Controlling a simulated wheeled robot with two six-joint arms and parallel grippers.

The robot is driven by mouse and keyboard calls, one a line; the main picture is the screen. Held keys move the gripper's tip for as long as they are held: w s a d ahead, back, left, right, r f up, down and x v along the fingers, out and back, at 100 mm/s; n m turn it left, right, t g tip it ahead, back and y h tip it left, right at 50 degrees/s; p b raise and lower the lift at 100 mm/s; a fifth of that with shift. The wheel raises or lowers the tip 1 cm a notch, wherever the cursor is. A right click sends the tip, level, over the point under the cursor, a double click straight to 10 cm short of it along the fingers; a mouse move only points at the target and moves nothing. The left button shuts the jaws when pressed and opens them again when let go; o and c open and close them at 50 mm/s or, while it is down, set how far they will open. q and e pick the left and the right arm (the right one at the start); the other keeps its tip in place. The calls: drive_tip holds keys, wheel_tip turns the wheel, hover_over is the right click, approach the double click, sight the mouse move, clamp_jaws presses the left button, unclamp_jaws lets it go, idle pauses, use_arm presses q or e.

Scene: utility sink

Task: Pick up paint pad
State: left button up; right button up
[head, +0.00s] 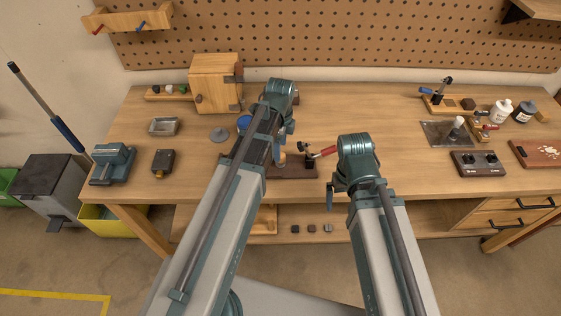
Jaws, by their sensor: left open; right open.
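I cannot tell for certain which thing is the paint pad. A small pale-handled piece (458,123), perhaps the pad, stands on a flat grey metal plate (436,138) at the right of the bench. My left gripper (281,153) is over the middle of the bench, mostly hidden by its own arm, open and far left of that piece. My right gripper (330,197) is at the bench's front edge, pointing down, open, well to the left of and nearer than the plate. Nothing shows in either gripper.
A dark board with a red-handled clamp (322,153) lies between my arms. White (501,111) and dark (523,111) bottles stand right of the plate. The wooden bench (400,110) is clear behind my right arm.

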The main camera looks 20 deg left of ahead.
use_arm(q)
wheel_tip(320, 180, down, 4)
drive_tip(key=b, duration=0.3)
drive_tip(key=shift+s+d+f+b, duration=0.1)
drive_tip(key=shift+s+f+b, duration=0.05)
drive_tip(key=shift+f+b, duration=0.15)
drive_tip(key=shift+r, duration=0.15)
clamp_jaws()
